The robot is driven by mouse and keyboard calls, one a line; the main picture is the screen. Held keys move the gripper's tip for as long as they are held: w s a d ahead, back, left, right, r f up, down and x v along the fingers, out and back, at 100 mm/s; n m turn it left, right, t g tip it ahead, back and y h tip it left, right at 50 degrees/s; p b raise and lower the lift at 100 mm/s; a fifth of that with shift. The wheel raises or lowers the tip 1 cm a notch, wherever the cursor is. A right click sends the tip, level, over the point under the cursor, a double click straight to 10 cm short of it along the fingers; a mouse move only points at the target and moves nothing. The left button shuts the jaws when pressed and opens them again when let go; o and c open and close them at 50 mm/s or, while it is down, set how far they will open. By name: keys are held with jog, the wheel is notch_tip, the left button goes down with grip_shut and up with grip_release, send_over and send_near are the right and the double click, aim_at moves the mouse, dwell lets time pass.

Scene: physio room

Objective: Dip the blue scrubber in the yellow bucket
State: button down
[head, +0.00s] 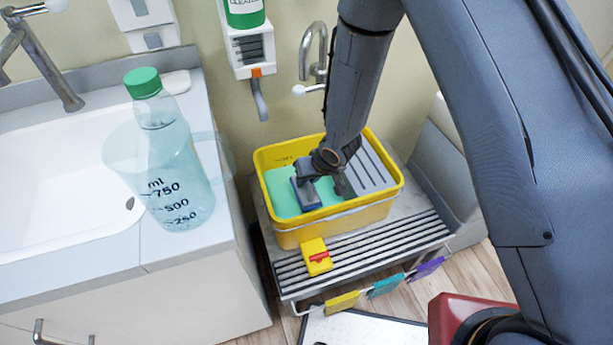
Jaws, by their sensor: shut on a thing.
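The yellow bucket (352,215) stands on a slatted stand and holds green liquid (283,190). A grey ribbed board slopes inside its right part. My gripper (325,188) reaches down inside the bucket, over the liquid near the ribbed board. It is shut on the blue scrubber, which is mostly hidden by the fingers and hard to tell from them. I cannot tell whether the scrubber touches the liquid.
The slatted stand (390,242) carries a yellow block with a red part (316,256) in front of the bucket. A tap (315,60) rises behind it. At left, a clear bottle with a green cap (175,170) stands on the sink counter (200,250). Coloured cloths hang below.

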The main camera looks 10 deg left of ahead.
jog(key=shift+f+b, duration=1.35)
jog(key=shift+f, duration=1.15)
notch_tip(320, 180, up, 16)
jog(key=p, duration=1.5)
jog(key=shift+r, duration=0.25)
